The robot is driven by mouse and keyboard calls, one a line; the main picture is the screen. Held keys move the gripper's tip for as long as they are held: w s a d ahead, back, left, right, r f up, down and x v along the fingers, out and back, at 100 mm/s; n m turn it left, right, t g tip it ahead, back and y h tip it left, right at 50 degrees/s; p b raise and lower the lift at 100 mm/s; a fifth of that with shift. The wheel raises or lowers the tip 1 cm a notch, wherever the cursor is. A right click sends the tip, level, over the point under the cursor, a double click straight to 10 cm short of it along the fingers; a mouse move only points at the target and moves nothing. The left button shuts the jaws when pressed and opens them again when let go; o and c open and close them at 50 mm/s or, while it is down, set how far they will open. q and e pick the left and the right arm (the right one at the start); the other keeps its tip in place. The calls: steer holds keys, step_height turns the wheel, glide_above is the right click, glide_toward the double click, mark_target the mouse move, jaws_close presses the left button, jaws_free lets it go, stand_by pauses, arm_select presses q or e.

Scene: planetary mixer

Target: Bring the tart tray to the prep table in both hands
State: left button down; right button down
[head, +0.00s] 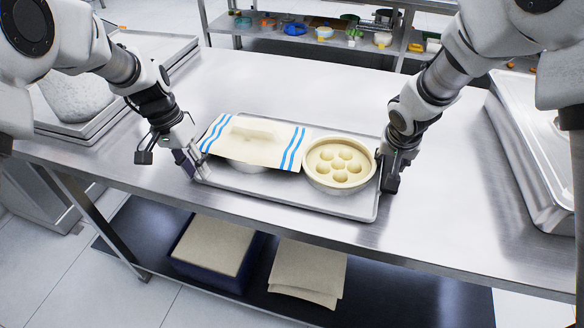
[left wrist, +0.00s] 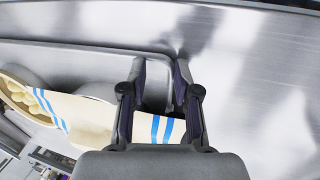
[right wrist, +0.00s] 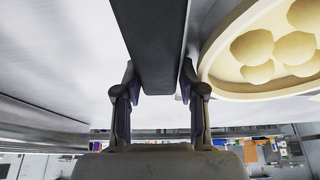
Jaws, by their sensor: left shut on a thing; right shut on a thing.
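The grey metal tart tray (head: 290,203) is level over the steel table (head: 270,85), near its front edge; I cannot tell whether it touches the tabletop. It carries a round cream dish (head: 340,186) with several pale balls and a bowl covered by a cream cloth (head: 260,152) with blue stripes. My left gripper (head: 194,170) is shut on the tray's left edge; the left wrist view shows its fingers (left wrist: 160,78) at the rim. My right gripper (head: 390,182) is shut on the right edge, with the rim between its fingers (right wrist: 158,75) in the right wrist view.
Another tray with a pale lump (head: 77,97) stands at the left of the table. A large metal pan (head: 530,145) stands at the right. Below is a dark shelf with a blue box (head: 215,250) and folded cloths (head: 308,270). The tabletop behind the tray is clear.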

arm_select(q)
steer(key=c, duration=0.8)
jaws_free()
steer(key=shift+d, duration=0.2)
arm_select(e)
steer(key=shift+w+a+r, duration=0.1)
steer(key=shift+w, duration=0.05)
arm_select(q)
steer(key=shift+o, duration=0.2)
steer(key=shift+s+a, duration=0.1)
arm_select(e)
steer(key=c, duration=0.6)
jaws_free()
arm_select(q)
steer(key=shift+r, duration=0.1)
steer(key=v, duration=0.9)
steer(key=shift+a, duration=0.1)
arm_select(e)
steer(key=shift+s, duration=0.2)
steer(key=shift+v, duration=4.45)
steer(key=shift+s, duration=0.1)
